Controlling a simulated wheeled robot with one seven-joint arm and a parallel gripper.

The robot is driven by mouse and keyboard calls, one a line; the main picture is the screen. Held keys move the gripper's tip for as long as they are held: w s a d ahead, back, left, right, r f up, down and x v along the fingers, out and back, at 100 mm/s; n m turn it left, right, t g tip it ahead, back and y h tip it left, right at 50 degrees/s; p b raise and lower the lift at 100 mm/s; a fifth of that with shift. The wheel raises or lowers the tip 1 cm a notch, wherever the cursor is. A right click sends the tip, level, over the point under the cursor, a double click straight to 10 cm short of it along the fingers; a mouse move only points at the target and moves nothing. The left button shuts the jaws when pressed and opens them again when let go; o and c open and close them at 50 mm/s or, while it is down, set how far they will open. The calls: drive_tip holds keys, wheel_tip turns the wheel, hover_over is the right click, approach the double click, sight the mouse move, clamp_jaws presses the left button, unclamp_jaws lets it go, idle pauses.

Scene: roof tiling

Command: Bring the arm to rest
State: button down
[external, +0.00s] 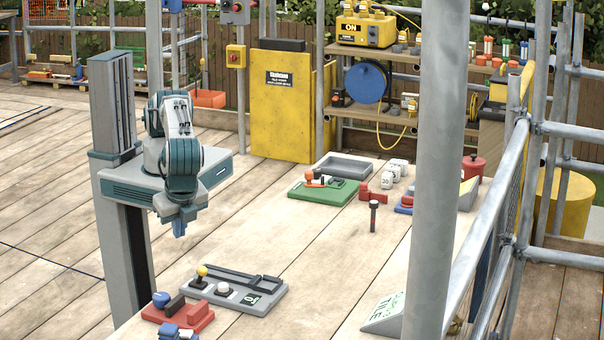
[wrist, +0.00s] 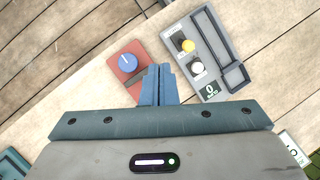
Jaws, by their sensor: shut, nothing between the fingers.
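My gripper (external: 180,228) hangs at the end of my folded arm, close to my column and above the plank deck. In the wrist view my gripper (wrist: 158,72) shows two blue fingers pressed together with nothing between them. The fingertips point down and touch nothing that I can see. In the wrist view they overlap the edge of a red block with a blue knob (wrist: 128,64). The gap in height between them cannot be told from this view.
A grey panel (external: 258,302) with a yellow-topped lever and a white button lies at the front. A green tray (external: 322,194), a grey tray (external: 345,165) and a dark upright peg (external: 374,215) stand farther right. A scaffold pole (external: 436,150) rises at the right. The middle planks are clear.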

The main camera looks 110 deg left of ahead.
drive_tip(key=w+a+r+n+t+h, duration=0.1)
drive_tip(key=w+a+r, duration=0.2)
drive_tip(key=a+r, duration=0.2)
drive_tip(key=w+a+r+h, duration=0.1)
drive_tip(key=w+a+r, duration=0.25)
drive_tip(key=a, duration=0.25)
drive_tip(key=s+a+r+n+t, duration=0.1)
drive_tip(key=a+r, duration=0.2)
drive_tip(key=a, duration=0.4)
drive_tip(key=s+a+r+t+h, duration=0.1)
drive_tip(key=a+r, duration=0.2)
drive_tip(key=a, duration=0.4)
drive_tip(key=s+a+r+n+t, duration=0.1)
drive_tip(key=s+a+r, duration=0.15)
drive_tip(key=a, duration=0.45)
drive_tip(key=s+a+f+n+t, duration=0.1)
drive_tip(key=s+a+f, duration=0.1)
drive_tip(key=s+a, duration=0.6)
drive_tip(key=s+a+f+n+t, duration=0.1)
drive_tip(key=s+a+f+t, duration=0.1)
drive_tip(key=s+a, duration=0.7)
drive_tip(key=shift+s+a+f+n, duration=0.3)
drive_tip(key=shift+a+f, duration=0.25)
drive_tip(key=shift+f, duration=0.3)
